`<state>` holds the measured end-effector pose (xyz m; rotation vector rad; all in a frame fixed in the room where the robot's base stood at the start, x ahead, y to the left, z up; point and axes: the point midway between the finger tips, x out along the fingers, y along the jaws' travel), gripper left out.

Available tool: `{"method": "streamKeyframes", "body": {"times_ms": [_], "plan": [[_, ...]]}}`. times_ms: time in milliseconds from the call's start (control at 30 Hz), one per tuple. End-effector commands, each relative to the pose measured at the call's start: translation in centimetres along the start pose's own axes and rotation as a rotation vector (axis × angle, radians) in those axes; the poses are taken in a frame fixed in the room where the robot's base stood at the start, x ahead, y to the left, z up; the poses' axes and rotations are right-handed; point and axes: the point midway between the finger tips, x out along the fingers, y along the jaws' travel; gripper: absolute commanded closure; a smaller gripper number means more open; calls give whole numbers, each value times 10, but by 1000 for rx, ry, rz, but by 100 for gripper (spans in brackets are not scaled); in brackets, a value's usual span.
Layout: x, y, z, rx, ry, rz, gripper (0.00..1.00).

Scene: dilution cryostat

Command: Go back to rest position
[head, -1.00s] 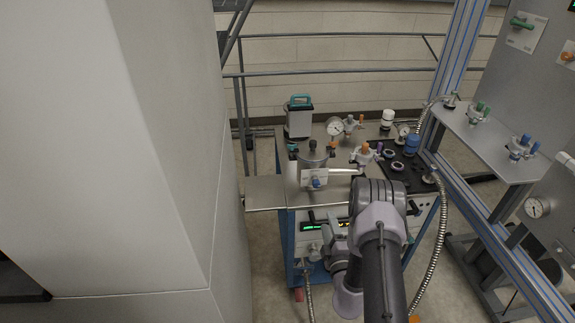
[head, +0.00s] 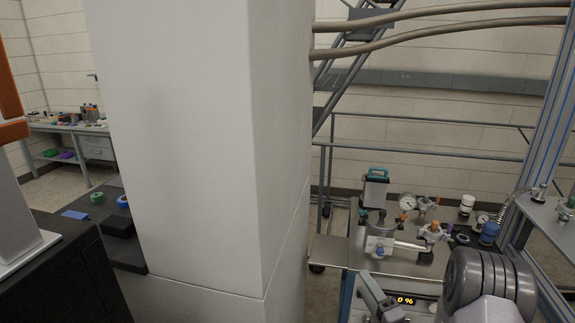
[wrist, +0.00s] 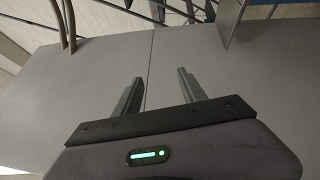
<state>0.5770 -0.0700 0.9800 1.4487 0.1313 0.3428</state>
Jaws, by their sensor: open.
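My gripper (wrist: 158,92) shows in the wrist view with its two grey fingers apart and nothing between them. Beyond the fingers is a large plain grey surface with a seam down it. In the head view my arm is at the lower right, in front of the metal-topped cart (head: 330,252). I cannot make out the fingertips in the head view.
A big pale pillar (head: 200,130) fills the middle left. The cart carries a teal-handled box (head: 374,190), gauges and valves. A blue-edged frame (head: 552,130) stands at the right. A workbench (head: 98,146) is at the far left. Metal rails (head: 430,150) run behind the cart.

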Motion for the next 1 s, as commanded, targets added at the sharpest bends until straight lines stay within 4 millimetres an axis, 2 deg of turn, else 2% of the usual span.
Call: {"method": "streamKeyframes", "body": {"times_ms": [133, 167, 233, 267, 300, 333, 367, 400, 467, 500, 567, 600, 633, 700, 800, 900, 1000], "plan": [[17, 75, -65, -221, 280, 78, 51], [17, 93, -84, -290, 356, 102, 51], [5, 138, -136, -495, 564, 175, 51], [-6, 156, -160, -606, 664, 215, 51], [-27, 178, -192, -773, 803, 278, 51], [-47, 192, -214, -912, 908, 330, 51], [-70, 202, -233, -1064, 1016, 388, 51], [-102, 210, -252, -1274, 1151, 469, 51], [-149, 213, -264, -1602, 1332, 593, 51], [-176, 212, -263, -1826, 1440, 676, 51], [-208, 209, -251, -2152, 1576, 791, 51], [-223, 209, -238, -2355, 1649, 855, 51], [-232, 209, -228, 2486, -1690, -896, 51], [-243, 214, -206, 2303, -1479, -808, 51], [-250, 222, -184, 2134, -1305, -724, 51], [-252, 226, -176, 2070, -1248, -691, 51], [-252, 226, -176, 2070, -1248, -691, 51]]}}
